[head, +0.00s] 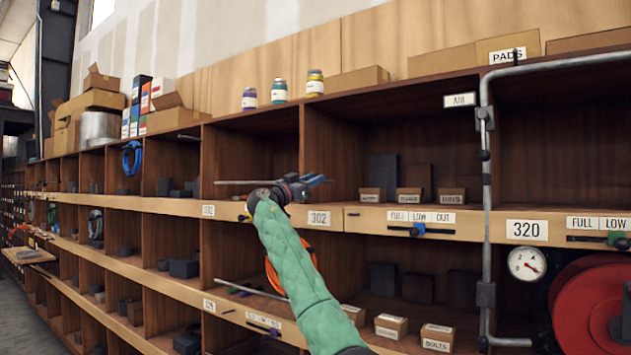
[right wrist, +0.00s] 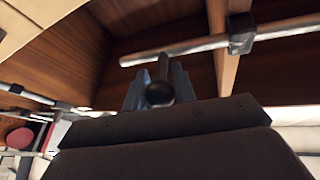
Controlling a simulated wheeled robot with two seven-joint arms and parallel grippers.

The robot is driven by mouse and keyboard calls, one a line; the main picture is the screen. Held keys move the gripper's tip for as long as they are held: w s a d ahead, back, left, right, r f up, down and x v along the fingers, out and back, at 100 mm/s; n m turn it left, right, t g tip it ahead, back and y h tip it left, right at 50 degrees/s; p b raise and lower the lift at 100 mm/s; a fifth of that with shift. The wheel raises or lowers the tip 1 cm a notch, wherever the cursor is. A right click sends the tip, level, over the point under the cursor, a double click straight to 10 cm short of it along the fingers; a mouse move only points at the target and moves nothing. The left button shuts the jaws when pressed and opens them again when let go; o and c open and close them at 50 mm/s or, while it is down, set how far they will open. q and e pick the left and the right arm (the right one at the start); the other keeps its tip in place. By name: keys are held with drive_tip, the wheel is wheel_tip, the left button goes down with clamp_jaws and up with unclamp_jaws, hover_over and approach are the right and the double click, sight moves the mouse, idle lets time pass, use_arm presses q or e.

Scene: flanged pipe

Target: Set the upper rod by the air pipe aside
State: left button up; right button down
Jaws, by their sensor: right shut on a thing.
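The upper rod (head: 235,182) is a grey bar lying level across the front of the upper shelf openings. Its left part shows in the head view, and the rest is hidden behind my right gripper (head: 318,181). In the right wrist view, the rod (right wrist: 195,46) passes beyond the fingers. A dark ball-ended stem stands between the right gripper's closed fingers (right wrist: 160,82) and seems to join the rod. The air pipe (head: 486,165) runs down to the right, apart from this gripper. My left gripper is not in view.
A lower rod (head: 250,289) crosses the openings below. A dark clamp (right wrist: 241,34) surrounds the upper rod by a wooden divider. A pressure gauge (head: 527,263) and red reel (head: 585,300) stand to the right. Small boxes (head: 410,195) sit on the shelf right of my gripper.

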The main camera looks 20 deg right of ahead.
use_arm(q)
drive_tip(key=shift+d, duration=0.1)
use_arm(e)
drive_tip(key=c, duration=1.1)
unclamp_jaws()
drive_tip(key=shift+c, duration=0.2)
drive_tip(key=shift+s+a+f, duration=0.15)
drive_tip(key=shift+a+f, duration=0.1)
drive_tip(key=shift+a, duration=0.05)
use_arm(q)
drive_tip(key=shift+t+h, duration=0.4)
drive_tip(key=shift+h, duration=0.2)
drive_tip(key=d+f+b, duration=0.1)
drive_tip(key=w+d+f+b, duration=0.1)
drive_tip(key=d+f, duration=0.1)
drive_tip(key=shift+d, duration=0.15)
use_arm(e)
drive_tip(key=v, duration=0.7)
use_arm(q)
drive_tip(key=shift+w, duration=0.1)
use_arm(e)
drive_tip(key=shift+r, duration=0.1)
